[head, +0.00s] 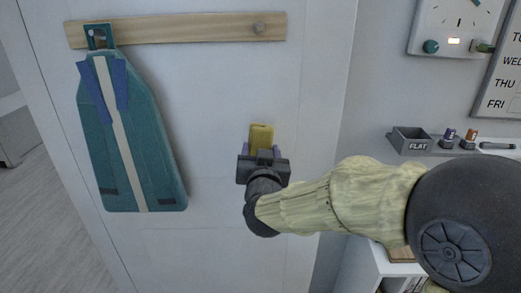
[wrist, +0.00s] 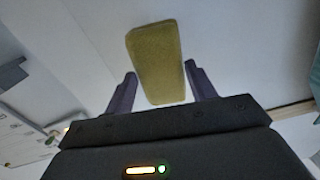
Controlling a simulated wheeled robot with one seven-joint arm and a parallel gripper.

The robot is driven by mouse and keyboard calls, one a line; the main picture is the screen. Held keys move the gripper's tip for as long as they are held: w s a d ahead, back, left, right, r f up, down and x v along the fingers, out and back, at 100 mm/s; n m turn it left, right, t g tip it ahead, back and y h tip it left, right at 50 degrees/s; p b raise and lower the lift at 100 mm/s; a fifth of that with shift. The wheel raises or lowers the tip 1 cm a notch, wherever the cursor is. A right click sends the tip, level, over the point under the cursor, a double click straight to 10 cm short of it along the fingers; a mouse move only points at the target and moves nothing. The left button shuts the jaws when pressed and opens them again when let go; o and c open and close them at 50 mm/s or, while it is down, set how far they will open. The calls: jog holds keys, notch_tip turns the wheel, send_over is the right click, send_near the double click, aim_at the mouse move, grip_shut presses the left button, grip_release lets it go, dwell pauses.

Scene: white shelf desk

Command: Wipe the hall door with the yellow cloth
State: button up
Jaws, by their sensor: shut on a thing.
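The yellow cloth (head: 261,137) is a small flat pad in front of the white hall door (head: 215,95), below the right end of a wooden rail. My gripper (head: 262,152) is shut on it, with the fingers at its two sides. In the wrist view the cloth (wrist: 157,62) sticks out beyond the purple-grey fingers of my gripper (wrist: 161,88), with the pale door surface behind it. I cannot tell whether the cloth touches the door.
The wooden rail (head: 205,30) crosses the door's top, and a teal board-shaped thing (head: 150,140) hangs from its left end. Right of the door are a grey ledge with a box marked FLAT (head: 411,141), a white dial panel (head: 458,28) and a weekday board (head: 505,85).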

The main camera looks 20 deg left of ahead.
jog(key=shift+s+d, duration=0.2)
jog(key=shift+s, duration=0.3)
jog(key=shift+s, duration=0.1)
jog(key=v, duration=0.3)
jog(key=shift+b, duration=0.4)
jog(key=shift+f, duration=0.1)
